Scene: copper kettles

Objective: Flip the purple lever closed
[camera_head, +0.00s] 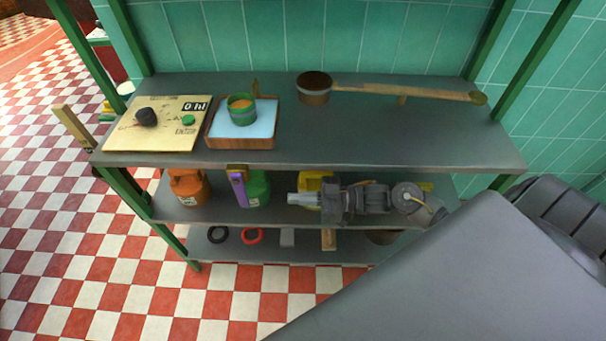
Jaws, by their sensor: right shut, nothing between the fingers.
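The purple lever (239,190) stands about upright on the left side of a green container (257,187) on the middle shelf. A small brass-coloured part (237,168) sits above it. My right gripper (294,199) reaches in from the right over the same shelf, with its fingers pointing left. It is shut and empty. Its tips are right of the green container, with a gap to the lever; I cannot tell how far apart they are in depth. My left gripper is out of view.
An orange container (188,187) stands left of the lever. A yellow object (312,186) is partly hidden behind my right gripper. The top shelf (380,135) overhangs and holds a panel (160,132), a green can (242,111) and a long-handled pot (314,92). My grey arm covers the lower right.

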